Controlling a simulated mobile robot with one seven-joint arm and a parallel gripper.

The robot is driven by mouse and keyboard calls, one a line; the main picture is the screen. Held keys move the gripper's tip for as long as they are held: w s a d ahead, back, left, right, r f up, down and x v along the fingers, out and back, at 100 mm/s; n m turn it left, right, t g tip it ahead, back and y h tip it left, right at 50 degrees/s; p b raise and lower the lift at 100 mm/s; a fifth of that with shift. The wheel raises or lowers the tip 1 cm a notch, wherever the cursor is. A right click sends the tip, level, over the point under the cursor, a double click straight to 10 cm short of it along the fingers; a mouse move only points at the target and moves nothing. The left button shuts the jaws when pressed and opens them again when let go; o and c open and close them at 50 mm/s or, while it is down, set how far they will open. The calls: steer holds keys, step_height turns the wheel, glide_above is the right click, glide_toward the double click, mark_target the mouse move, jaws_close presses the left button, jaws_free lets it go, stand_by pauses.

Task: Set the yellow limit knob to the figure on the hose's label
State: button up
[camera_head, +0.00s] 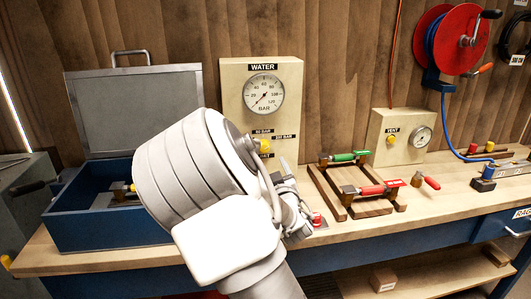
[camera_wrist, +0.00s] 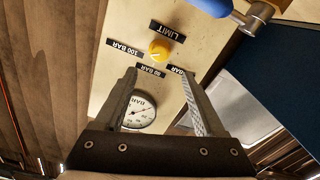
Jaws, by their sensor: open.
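The yellow limit knob (camera_wrist: 159,50) is on the pale panel below the LIMIT label (camera_wrist: 168,30) in the wrist view. Plates around it appear to read 100 BAR (camera_wrist: 125,48), 50 BAR (camera_wrist: 151,71) and another BAR figure half hidden by a finger. The knob's setting is too small to tell. My gripper (camera_wrist: 158,73) is open and empty, its fingertips either side of the knob in the picture; contact is not evident. In the head view the knob (camera_head: 265,146) shows beside my wrist. A blue hose (camera_head: 443,112) hangs from the red reel (camera_head: 448,38); no label on it is readable.
The WATER gauge (camera_head: 264,93) is above the knob. An open blue box (camera_head: 107,216) is left of my arm. A wooden rack (camera_head: 350,205) with red and green handles and a VENT box (camera_head: 401,135) stand right. A small unreadable tag (camera_head: 517,60) is by a dark coil.

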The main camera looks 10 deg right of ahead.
mark_target(265, 149)
steer(key=w, duration=1)
steer(key=shift+w+b, duration=0.2)
steer(key=shift+b, duration=0.1)
jaws_close()
